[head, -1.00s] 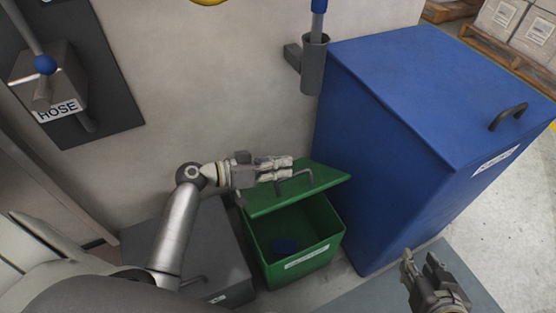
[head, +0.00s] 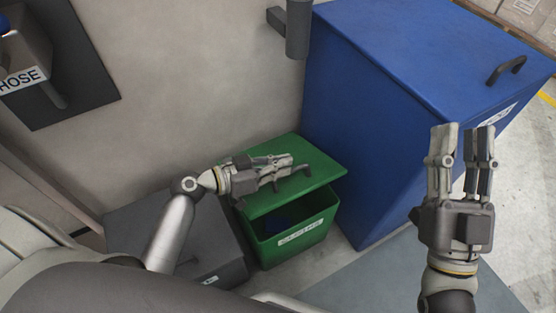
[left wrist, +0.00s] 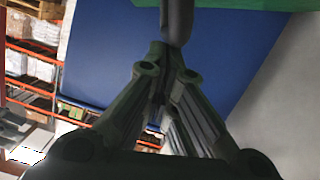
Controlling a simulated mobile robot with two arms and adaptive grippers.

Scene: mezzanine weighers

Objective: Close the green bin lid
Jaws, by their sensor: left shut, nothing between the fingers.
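The green bin (head: 300,243) stands on the floor between a dark grey bin and a large blue bin.
The large blue bin (head: 400,70) stands close on the right of the green bin. The dark grey bin (head: 180,230) is on the left, partly behind my left arm. A wall with a HOSE box (head: 30,68) is behind. Floor is clear in front.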

